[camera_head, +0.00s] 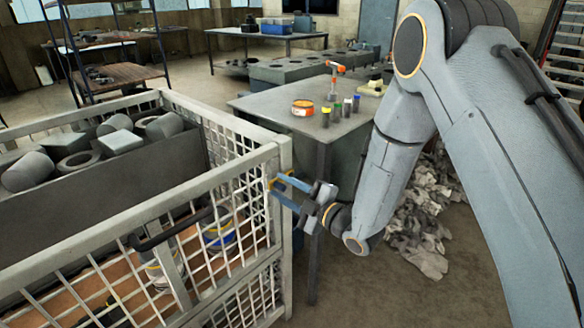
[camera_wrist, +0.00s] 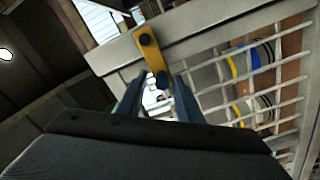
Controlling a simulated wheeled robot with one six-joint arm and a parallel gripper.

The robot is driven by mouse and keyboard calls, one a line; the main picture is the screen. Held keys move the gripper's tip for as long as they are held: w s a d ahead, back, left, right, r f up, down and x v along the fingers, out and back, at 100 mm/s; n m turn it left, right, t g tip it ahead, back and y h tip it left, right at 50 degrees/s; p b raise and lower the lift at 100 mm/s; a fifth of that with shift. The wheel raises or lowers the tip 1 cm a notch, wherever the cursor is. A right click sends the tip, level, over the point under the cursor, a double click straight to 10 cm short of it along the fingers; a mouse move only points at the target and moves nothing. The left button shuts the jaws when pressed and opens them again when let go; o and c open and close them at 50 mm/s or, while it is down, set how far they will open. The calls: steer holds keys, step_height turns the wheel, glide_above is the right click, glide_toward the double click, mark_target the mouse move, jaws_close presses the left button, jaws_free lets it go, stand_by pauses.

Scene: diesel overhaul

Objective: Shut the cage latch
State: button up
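The cage (camera_head: 262,160) is a pale metal mesh crate at the left of the head view. Its frame and mesh also fill the upper right of the wrist view (camera_wrist: 215,30). The latch (camera_wrist: 149,50) is a yellow bar with a dark bolt on the cage frame. In the head view a small yellow patch of it (camera_head: 274,184) shows by the corner post. My gripper (camera_head: 282,191) is at that post, its blue fingers apart. In the wrist view the fingertips (camera_wrist: 156,85) are on either side of the latch's lower end; I cannot tell if they touch it.
A dark bin (camera_head: 105,215) of grey metal parts sits in the cage's upper part. Cans (camera_head: 219,235) stand inside behind the mesh. A grey table (camera_head: 262,103) with small tools stands behind my gripper. Rags (camera_head: 418,225) lie on the floor at right.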

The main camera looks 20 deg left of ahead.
steer(key=v, duration=0.7)
steer(key=shift+p, duration=0.45)
steer(key=shift+w, duration=0.1)
steer(key=w+d+m+t+h, duration=0.2)
steer(key=w+d+m+h, duration=0.55)
steer(key=d, duration=0.55)
steer(key=s+d+m+h, duration=0.3)
steer(key=d+m+h, duration=0.3)
steer(key=d, duration=0.7)
steer(key=s+d+r+m+g+h, duration=0.1)
steer(key=s+d+m+g, duration=0.3)
steer(key=s, duration=0.7)
steer(key=s+d+r+m+g+h, duration=0.2)
steer(key=s+d+m+g, duration=0.2)
steer(key=s+d+m, duration=0.3)
steer(key=s+d, duration=0.2)
steer(key=s, duration=0.2)
steer(key=shift+s+r+m+g, duration=0.25)
steer(key=shift+r+m+g, duration=0.05)
steer(key=shift+m, duration=0.05)
